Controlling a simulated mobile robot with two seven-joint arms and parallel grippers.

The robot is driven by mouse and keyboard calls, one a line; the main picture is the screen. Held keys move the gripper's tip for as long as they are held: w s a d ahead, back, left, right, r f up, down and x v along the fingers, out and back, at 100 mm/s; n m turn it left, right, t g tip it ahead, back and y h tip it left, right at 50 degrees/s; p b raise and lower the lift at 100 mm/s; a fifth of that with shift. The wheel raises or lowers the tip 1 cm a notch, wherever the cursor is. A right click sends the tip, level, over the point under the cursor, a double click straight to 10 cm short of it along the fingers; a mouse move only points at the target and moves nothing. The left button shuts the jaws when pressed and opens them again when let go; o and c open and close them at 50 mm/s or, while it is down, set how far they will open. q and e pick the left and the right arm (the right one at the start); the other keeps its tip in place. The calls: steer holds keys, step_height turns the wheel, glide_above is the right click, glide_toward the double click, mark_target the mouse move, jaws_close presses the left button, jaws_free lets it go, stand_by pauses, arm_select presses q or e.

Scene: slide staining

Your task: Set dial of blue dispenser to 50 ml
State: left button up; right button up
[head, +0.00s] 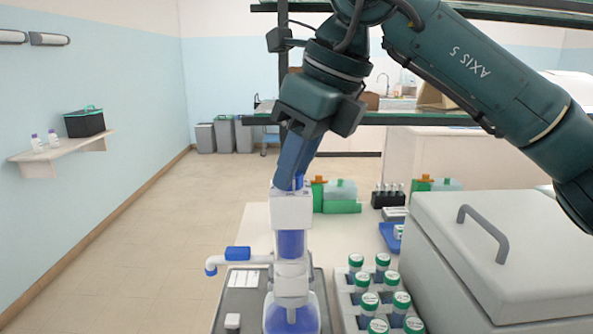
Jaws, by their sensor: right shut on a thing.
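The blue dispenser (291,243) stands upright at the front of the table, with a white head, a blue barrel and a bottle of blue liquid below. Its blue-tipped spout (226,258) points left. My right gripper (296,182) reaches down from above and is shut at the top of the dispenser, on its dial. The fingers hide most of the dial, and its setting cannot be read. My left gripper is out of view.
A rack (346,300) of green-capped vials stands right of the dispenser. A large white lidded box (495,240) fills the right side. Green-and-orange containers (341,196) and a dark vial rack (388,197) stand behind. The dispenser is on a grey tray (232,304).

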steer(key=shift+s+m+t+h+b, duration=0.1)
steer(key=shift+m+t+h+b, duration=0.3)
steer(key=shift+m, duration=0.8)
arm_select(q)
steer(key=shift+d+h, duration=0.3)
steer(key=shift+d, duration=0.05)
arm_select(e)
steer(key=shift+m, duration=0.3)
steer(key=shift+a, duration=0.1)
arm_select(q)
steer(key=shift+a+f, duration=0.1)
arm_select(e)
steer(key=o, duration=1)
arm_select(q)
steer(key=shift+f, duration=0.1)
arm_select(e)
steer(key=v, duration=1.3)
